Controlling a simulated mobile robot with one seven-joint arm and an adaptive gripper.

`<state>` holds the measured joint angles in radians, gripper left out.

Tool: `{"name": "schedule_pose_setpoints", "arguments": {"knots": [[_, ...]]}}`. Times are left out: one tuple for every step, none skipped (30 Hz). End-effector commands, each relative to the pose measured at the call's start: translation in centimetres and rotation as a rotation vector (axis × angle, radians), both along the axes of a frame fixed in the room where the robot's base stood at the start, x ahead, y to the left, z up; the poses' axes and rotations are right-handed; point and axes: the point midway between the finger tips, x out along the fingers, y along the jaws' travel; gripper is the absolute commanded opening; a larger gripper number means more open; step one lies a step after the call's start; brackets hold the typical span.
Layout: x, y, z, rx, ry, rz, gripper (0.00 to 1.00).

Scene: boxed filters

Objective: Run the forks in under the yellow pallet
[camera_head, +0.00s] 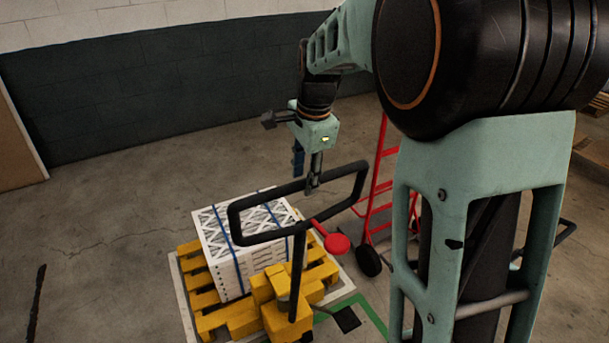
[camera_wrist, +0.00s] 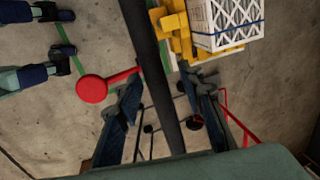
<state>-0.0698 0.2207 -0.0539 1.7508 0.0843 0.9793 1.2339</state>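The yellow pallet (camera_head: 204,298) lies on the floor in the head view, bearing a white boxed stack of filters (camera_head: 226,252) with blue straps. A yellow pallet jack body (camera_head: 283,318) stands at its near side. Its forks are hidden, so I cannot tell how far under the pallet they reach. A black loop handle (camera_head: 262,238) rises from the jack. My gripper (camera_head: 312,184) is at the handle's far bar. In the wrist view, my gripper's fingers (camera_wrist: 161,88) stand on both sides of the black bar (camera_wrist: 150,45), with gaps showing.
A red lever knob (camera_head: 337,243) sticks out by the handle. A red hand truck (camera_head: 380,195) stands just right of the pallet. Green floor tape (camera_head: 372,314) runs near the jack. Open concrete floor (camera_head: 110,240) lies left, with a dark wall (camera_head: 150,95) behind.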

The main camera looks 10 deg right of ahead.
Motion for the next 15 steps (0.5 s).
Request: {"name": "schedule_pose_setpoints", "arguments": {"knots": [[0.0,0.0,0.1,0.0,0.001,0.0,0.35],[-0.1,0.0,0.2,0.0,0.001,0.0,0.35],[-0.1,-0.1,0.5,0.0,0.0,0.0,0.35],[-0.1,-0.1,0.8,-0.001,-0.001,0.0,0.35],[-0.2,-0.1,1.1,0.0,-0.002,0.0,0.35],[-0.3,-0.1,1.8,0.0,-0.003,0.0,0.35],[-0.4,-0.2,2.3,0.0,-0.004,0.0,0.35],[-0.5,-0.2,2.9,0.0,-0.003,0.0,0.35],[-0.6,-0.2,3.7,0.0,-0.004,0.0,0.35],[-0.7,-0.3,4.4,0.0,-0.005,0.0,0.35],[-0.9,-0.3,5.1,-0.001,-0.005,0.001,0.35],[-1.0,-0.4,5.9,0.0,-0.005,0.001,0.35],[-1.2,-0.4,6.6,-0.001,-0.005,0.001,0.35],[-1.3,-0.4,7.2,0.0,-0.005,0.001,0.35],[-1.5,-0.5,8.0,0.0,-0.005,0.001,0.35]]}}
